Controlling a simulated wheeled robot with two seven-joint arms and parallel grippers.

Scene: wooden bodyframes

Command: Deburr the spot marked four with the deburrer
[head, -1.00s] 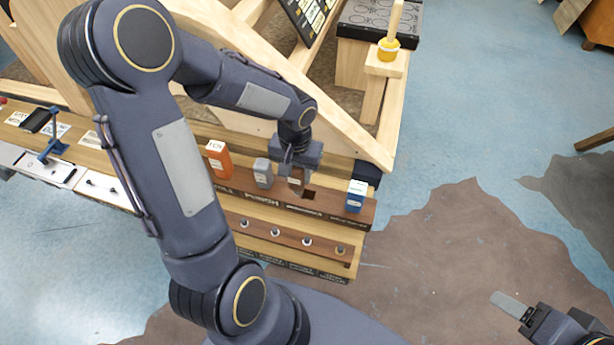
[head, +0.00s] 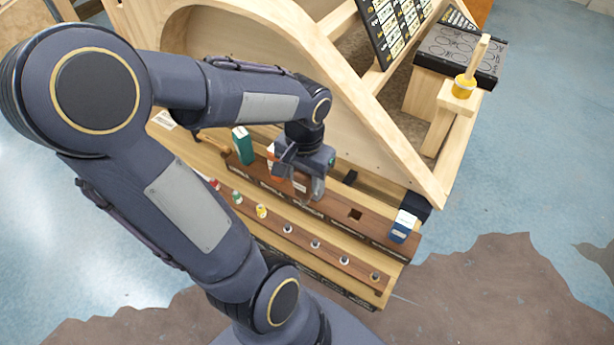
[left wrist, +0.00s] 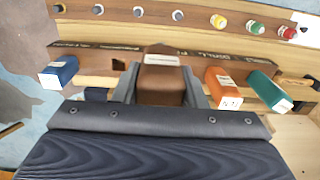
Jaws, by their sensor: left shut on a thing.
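My left gripper (head: 302,192) is shut on a brown block-shaped tool (left wrist: 160,78) with a pale label on its end. The label is too small to read, so I cannot tell from it whether this is the deburrer. In the head view, the gripper is over the dark brown tool rack (head: 330,210), left of an empty square slot (head: 355,214). The left wrist view shows the tool between both fingers, in front of the rack. The spot marked four cannot be made out. My right gripper is out of view.
A blue tool (head: 403,226) stands at the rack's right end. A green tool (head: 243,145) and an orange tool (left wrist: 224,90) are also there. Several small knobs line the lower strip (head: 300,240). A wooden frame (head: 385,130) rises close behind the gripper.

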